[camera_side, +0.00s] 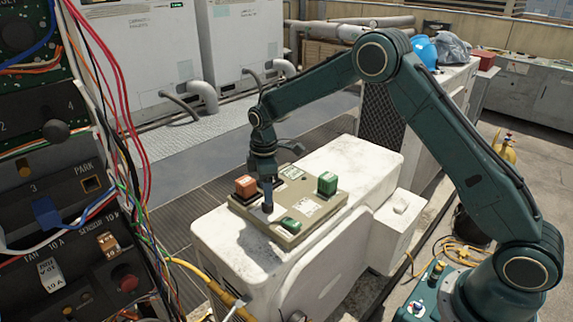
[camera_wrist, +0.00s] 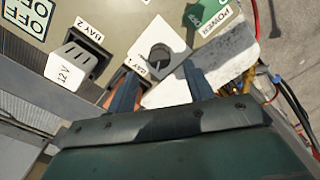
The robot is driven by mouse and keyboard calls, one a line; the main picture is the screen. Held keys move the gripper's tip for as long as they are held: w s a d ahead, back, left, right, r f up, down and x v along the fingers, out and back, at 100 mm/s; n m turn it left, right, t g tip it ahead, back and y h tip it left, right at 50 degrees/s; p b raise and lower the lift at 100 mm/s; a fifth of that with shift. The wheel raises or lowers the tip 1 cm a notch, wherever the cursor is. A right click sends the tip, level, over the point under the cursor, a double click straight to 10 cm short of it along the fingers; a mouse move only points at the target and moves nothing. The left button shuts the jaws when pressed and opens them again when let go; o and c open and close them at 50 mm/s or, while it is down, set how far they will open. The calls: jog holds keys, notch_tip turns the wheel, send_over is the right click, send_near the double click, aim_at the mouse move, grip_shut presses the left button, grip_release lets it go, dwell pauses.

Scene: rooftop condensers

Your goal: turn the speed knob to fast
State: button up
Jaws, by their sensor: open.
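A beige control panel (camera_side: 301,235) lies on top of a white condenser unit. In the wrist view a round grey knob-like part (camera_wrist: 160,57) with a pale line stands on a white plate; no speed or fast marking is readable, so I cannot be sure it is the speed knob.
An orange-red block (camera_side: 245,186) and a green block (camera_side: 327,183) rise from the panel near my gripper; a lower green part (camera_side: 290,225) sits at the front. A 12 V module (camera_wrist: 70,65) is beside BAY 2. An open wired cabinet (camera_side: 60,190) fills the left.

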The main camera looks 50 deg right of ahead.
aim_at(268, 206)
jog(key=shift+f, duration=2.45)
jog(key=c, duration=1)
